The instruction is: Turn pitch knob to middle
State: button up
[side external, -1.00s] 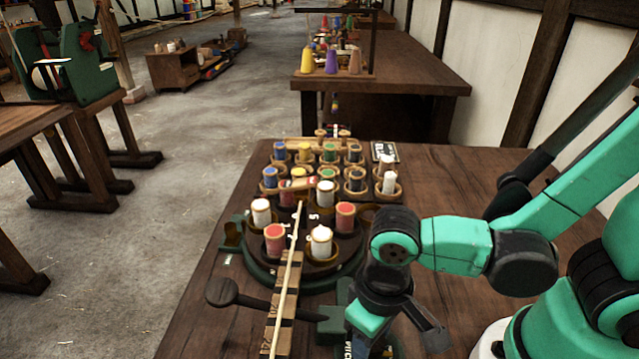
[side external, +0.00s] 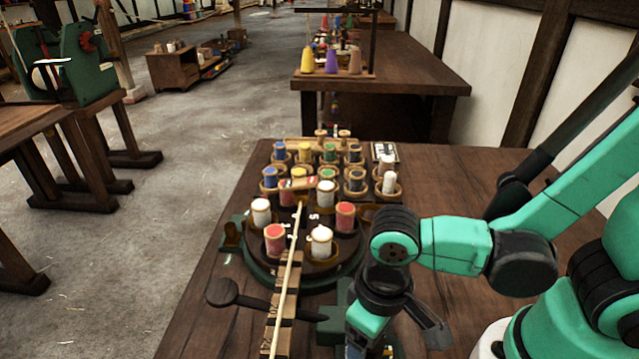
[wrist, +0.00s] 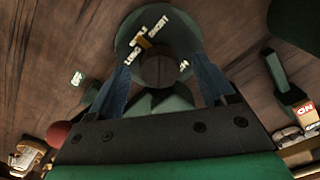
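The pitch knob (wrist: 160,70) is a dark round knob on a dark green round dial plate (wrist: 128,25) in the wrist view. Pale lettering on the plate reads LONG and SHORT, with other letters partly hidden. A small tan pointer mark (wrist: 144,38) shows between those two words. My gripper (wrist: 160,63) has one blue-grey finger on each side of the knob. The fingers look spread, with narrow gaps to the knob; contact is not clear. In the side view my gripper (side external: 370,338) is low over the table, and it hides the knob.
A dark green turntable (side external: 262,274) with red and white spools stands left of my gripper. A wooden strip with a rod (side external: 288,285) and a black-knobbed lever (side external: 222,292) are close by. In the wrist view a green switch (wrist: 290,92) lies right of the dial.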

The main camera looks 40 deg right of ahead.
jog(key=shift+r, duration=0.1)
jog(key=shift+r, duration=2.7)
jog(key=w+d+r+m+t, duration=0.1)
jog(key=w+d+r+t, duration=0.4)
jog(key=w+d+t, duration=0.2)
jog(key=w+d, duration=0.2)
jog(key=d, duration=0.2)
jog(key=shift+w+d+r+m, duration=0.15)
jog(key=shift+d+r+m, duration=0.05)
jog(key=shift+m, duration=0.2)
